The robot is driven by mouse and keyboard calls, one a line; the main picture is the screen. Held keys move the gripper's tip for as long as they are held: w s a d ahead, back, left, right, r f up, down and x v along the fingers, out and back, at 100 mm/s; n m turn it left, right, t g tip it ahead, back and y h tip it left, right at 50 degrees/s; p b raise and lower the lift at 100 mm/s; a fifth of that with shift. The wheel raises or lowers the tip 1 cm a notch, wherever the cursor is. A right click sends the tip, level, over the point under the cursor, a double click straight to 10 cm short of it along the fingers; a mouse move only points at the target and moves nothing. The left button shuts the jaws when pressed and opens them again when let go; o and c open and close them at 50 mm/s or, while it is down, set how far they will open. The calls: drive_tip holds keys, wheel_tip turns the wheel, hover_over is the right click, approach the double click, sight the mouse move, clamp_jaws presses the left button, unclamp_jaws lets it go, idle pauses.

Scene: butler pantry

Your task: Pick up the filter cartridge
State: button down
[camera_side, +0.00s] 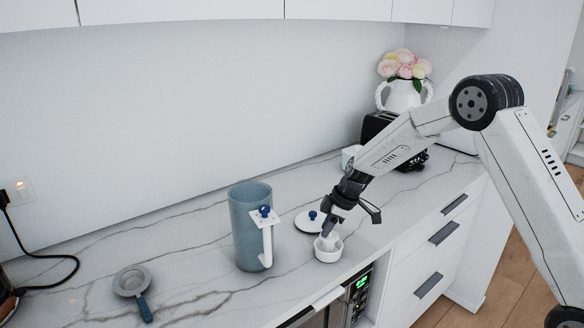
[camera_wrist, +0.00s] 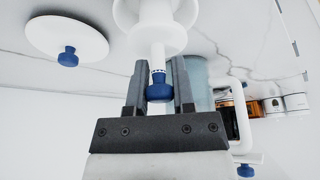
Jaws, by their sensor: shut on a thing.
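The filter cartridge (camera_wrist: 158,55), a white stem with a blue end cap, shows between my fingers in the wrist view. My gripper (camera_wrist: 160,88) is shut on it near the blue cap. Most of the cartridge is hidden by the fingers in the side view.
A blue-grey pitcher (camera_side: 246,232) with a white handle and a blue-knobbed lid piece stands left of the cup. A white lid (camera_side: 308,222) with a blue knob lies behind the cup. A strainer (camera_side: 132,283) lies front left. A toaster and flower vase (camera_side: 402,95) stand back right.

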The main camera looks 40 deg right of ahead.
drive_tip(key=shift+r, duration=0.1)
drive_tip(key=shift+r, duration=0.8)
drive_tip(key=s+a+r, duration=0.1)
drive_tip(key=s+r, duration=1)
drive_tip(key=s, duration=0.3)
drive_tip(key=shift+a+r, duration=0.1)
drive_tip(key=shift+w, duration=0.1)
